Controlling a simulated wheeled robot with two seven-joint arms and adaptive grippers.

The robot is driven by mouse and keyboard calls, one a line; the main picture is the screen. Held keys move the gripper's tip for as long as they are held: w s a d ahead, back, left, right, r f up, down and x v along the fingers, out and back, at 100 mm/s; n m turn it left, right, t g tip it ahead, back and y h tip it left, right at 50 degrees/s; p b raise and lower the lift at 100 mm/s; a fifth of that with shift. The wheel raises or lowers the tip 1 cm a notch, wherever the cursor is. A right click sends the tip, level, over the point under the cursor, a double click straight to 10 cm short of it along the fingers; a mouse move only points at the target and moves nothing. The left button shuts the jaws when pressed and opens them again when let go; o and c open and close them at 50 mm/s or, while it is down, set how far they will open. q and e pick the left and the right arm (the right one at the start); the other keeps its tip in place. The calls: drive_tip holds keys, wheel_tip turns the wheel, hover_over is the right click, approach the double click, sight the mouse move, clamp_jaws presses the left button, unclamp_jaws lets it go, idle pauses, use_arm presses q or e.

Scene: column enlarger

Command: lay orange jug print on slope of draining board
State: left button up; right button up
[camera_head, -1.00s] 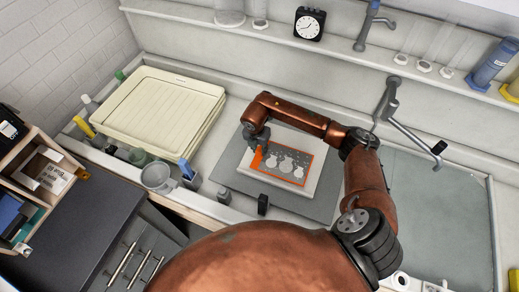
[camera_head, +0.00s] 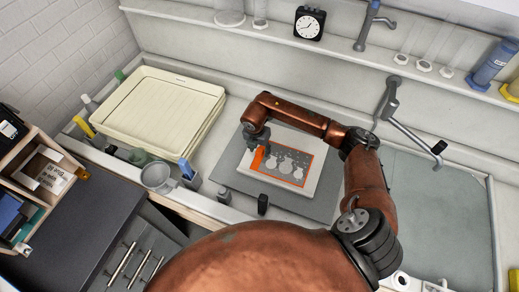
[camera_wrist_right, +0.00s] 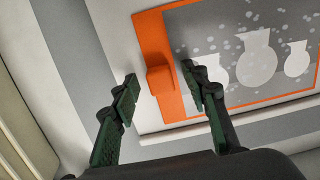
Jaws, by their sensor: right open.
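The orange jug print (camera_head: 287,166) has an orange border and pale jugs on grey. It lies flat on a white slab (camera_head: 318,178) on a grey mat (camera_head: 229,178). My right gripper (camera_head: 256,150) is open at the print's left end. In the right wrist view, its fingers (camera_wrist_right: 158,84) stand on either side of a raised orange tab (camera_wrist_right: 160,80) at the print's edge, with a gap showing on the left. A grey-green panel (camera_head: 440,215) with a pale rim is at the right; I cannot tell for sure whether it is the draining board. My left gripper is out of view.
Stacked cream trays (camera_head: 160,108) stand left of the mat. A grey jug (camera_head: 157,177) and small bottles line the front left. A clock (camera_head: 309,22) stands on the back ledge.

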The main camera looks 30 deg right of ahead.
drive_tip(key=shift+r, duration=0.25)
drive_tip(key=shift+s+a+r+p, duration=0.1)
drive_tip(key=shift+a+r+p, duration=0.05)
drive_tip(key=shift+r+p, duration=0.95)
drive_tip(key=shift+s+a+r+p, duration=0.15)
drive_tip(key=shift+r+p, duration=0.5)
drive_tip(key=shift+r, duration=0.75)
drive_tip(key=shift+s+a+r+p, duration=0.1)
drive_tip(key=shift+a+r+p, duration=0.1)
drive_tip(key=shift+r+p, duration=0.9)
drive_tip(key=shift+r, duration=0.25)
wheel_tip(320, 180, up, 12)
drive_tip(key=s+a, duration=0.1)
drive_tip(key=shift+a+f, duration=0.2)
drive_tip(key=shift+a, duration=0.1)
